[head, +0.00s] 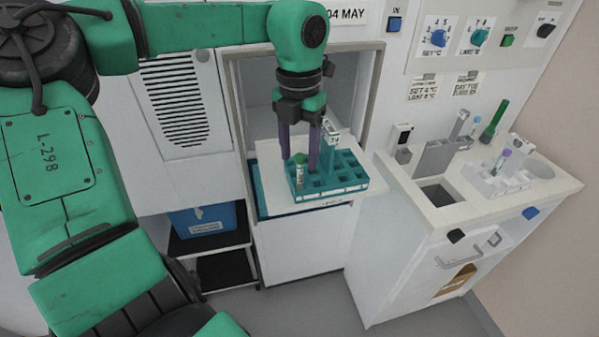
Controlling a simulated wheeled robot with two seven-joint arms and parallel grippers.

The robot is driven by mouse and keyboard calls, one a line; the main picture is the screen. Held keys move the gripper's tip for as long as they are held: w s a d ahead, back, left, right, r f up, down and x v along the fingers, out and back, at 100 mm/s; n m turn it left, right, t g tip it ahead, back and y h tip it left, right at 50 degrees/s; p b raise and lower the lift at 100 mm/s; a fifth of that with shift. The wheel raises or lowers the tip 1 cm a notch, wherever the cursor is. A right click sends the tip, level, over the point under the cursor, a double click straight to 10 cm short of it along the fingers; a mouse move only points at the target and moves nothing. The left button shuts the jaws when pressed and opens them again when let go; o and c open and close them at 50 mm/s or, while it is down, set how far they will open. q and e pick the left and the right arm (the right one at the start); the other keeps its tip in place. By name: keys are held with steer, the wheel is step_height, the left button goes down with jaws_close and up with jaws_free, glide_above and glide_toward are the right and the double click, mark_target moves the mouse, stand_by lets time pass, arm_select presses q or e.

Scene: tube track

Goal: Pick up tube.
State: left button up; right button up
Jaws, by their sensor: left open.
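A teal tube rack (348,186) with several square slots sits on a pale shelf in the open hatch. A short tube (300,172) with a dark green cap stands upright at the rack's left front corner. My left gripper (299,161) points down over the rack's left part, its two purple fingers apart. The fingertips are close to the tube's cap and seem just behind it; I cannot tell whether they touch. A pale upright handle or tag (330,131) on the rack stands just right of the fingers. My right gripper is not in view.
The hatch frame (371,90) encloses the arm's reach. At right, a white counter (437,215) holds a grey block (437,157), a large green tube (494,120) and a pale rack (497,180) with a purple-capped tube (502,161). A blue bin (203,220) stands low at left.

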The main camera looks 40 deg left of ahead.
mark_target(300, 173)
arm_select(q)
step_height(300, 173, down, 5)
steer(key=shift+d+f+p, duration=0.1)
steer(key=shift+p, duration=0.75)
steer(key=shift+w+f, duration=0.1)
steer(key=shift+f, duration=0.05)
steer(key=c, duration=0.4)
jaws_close()
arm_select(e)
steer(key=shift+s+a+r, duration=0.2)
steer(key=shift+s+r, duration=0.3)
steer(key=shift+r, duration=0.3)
arm_select(q)
steer(key=shift+r, duration=0.65)
step_height(300, 173, up, 19)
steer(key=shift+b, duration=0.45)
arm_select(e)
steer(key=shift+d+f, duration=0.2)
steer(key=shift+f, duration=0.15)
